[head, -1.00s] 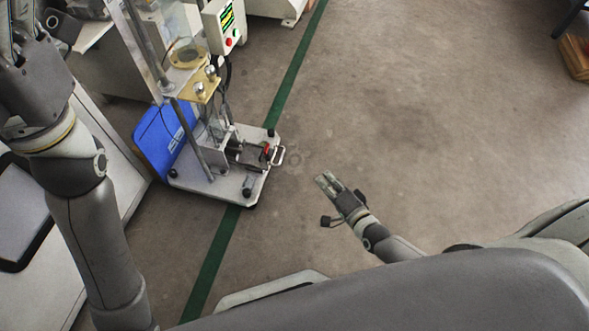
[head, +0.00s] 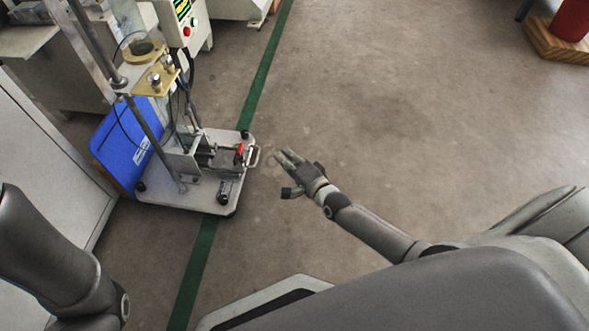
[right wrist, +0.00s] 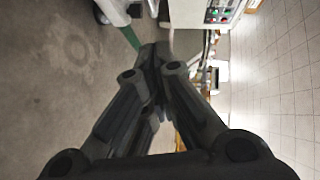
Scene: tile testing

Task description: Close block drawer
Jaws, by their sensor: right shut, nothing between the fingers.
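The tile testing machine stands at the left of the head view on a white base plate (head: 190,200). The block drawer (head: 226,157) sits low on this plate, with a red part and a pale loop handle (head: 253,156) at its right end. The handle sticks out slightly past the plate's right edge. My right gripper (head: 283,154) is shut and empty, just right of the handle and apart from it. Its closed fingers (right wrist: 158,58) fill the middle of the right wrist view. My left gripper is out of view; only part of that arm shows at lower left.
A blue panel (head: 124,147) leans at the machine's left side. A control box (head: 183,22) with buttons is above. A green line (head: 262,75) crosses the floor. A red object (head: 571,20) on a wooden block (head: 550,42) is at far right. The floor between is clear.

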